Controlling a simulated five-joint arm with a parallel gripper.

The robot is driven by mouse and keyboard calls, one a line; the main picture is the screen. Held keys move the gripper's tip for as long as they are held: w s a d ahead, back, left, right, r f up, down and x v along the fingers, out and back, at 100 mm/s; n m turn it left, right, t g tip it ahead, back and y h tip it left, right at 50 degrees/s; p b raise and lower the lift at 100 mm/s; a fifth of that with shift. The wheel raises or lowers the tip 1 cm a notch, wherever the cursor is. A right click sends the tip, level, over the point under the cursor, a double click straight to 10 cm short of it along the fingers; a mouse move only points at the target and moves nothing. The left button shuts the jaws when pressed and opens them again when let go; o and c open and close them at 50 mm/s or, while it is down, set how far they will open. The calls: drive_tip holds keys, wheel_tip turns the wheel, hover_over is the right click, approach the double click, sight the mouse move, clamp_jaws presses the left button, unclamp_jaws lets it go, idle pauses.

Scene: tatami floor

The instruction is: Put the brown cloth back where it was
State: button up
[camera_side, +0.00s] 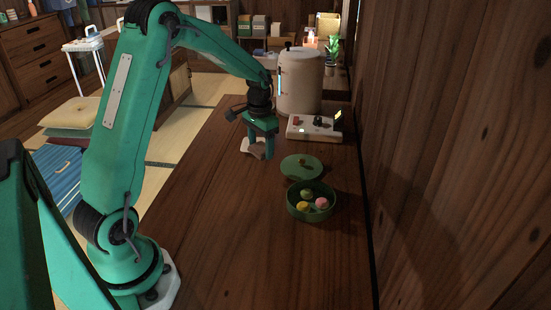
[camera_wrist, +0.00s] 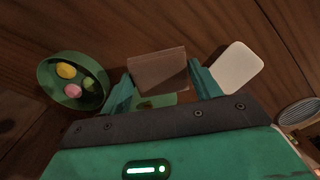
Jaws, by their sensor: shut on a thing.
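The brown cloth (camera_wrist: 158,66) is a flat, folded-looking rectangle between the two green fingers of my gripper (camera_wrist: 160,73) in the wrist view. My gripper is shut on it. In the side view my gripper (camera_side: 262,142) points down over the dark wooden table, and I cannot make out the cloth clearly there. A pale rounded-square piece (camera_wrist: 236,69) lies beside the right finger in the wrist view; a pale edge (camera_side: 251,149) also shows by the gripper in the side view. Whether the cloth touches the table is unclear.
A green bowl (camera_side: 296,210) with yellow, pink and green balls stands nearer the camera, its green lid (camera_side: 303,161) behind it. A white panel with knobs (camera_side: 314,130) and a tall beige canister (camera_side: 300,80) stand farther back. A wooden wall (camera_side: 450,150) borders the right. The front table is clear.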

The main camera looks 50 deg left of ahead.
drive_tip(key=shift+d, duration=0.1)
drive_tip(key=s+d+r, duration=0.2)
drive_tip(key=s+d, duration=0.3)
drive_tip(key=d, duration=0.9)
drive_tip(key=s+d+r, duration=0.1)
drive_tip(key=s+d, duration=0.4)
drive_tip(key=d, duration=0.8)
drive_tip(key=s+d, duration=0.6)
drive_tip(key=s, duration=0.4)
drive_tip(key=shift+d+m, duration=0.2)
drive_tip(key=shift+m, duration=0.1)
drive_tip(key=w+a+f, duration=0.4)
drive_tip(key=w+a, duration=0.1)
drive_tip(key=w+a+f, duration=0.2)
drive_tip(key=w+a, duration=0.1)
drive_tip(key=shift+w+a+f, duration=0.1)
drive_tip(key=shift+f, duration=0.3)
drive_tip(key=shift+f, duration=0.15)
